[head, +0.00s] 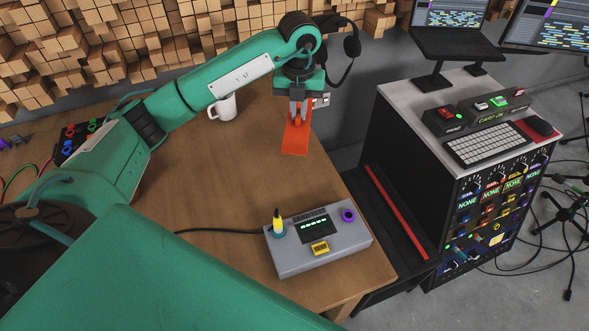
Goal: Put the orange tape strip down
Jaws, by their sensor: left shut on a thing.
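My left gripper (297,104) points down near the far right edge of the wooden table. It is shut on the orange tape strip (295,140). The strip hangs below the fingers, its wide lower end toward the table. I cannot tell whether its lower end touches the tabletop. My right gripper is not in view.
A white mug (222,108) stands left of the strip, behind my left arm. A grey control box (318,240) with a yellow-tipped tool sits at the front. A black rack (430,170) stands to the right, beyond the table edge. The wooden table (230,195) is clear between mug and box.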

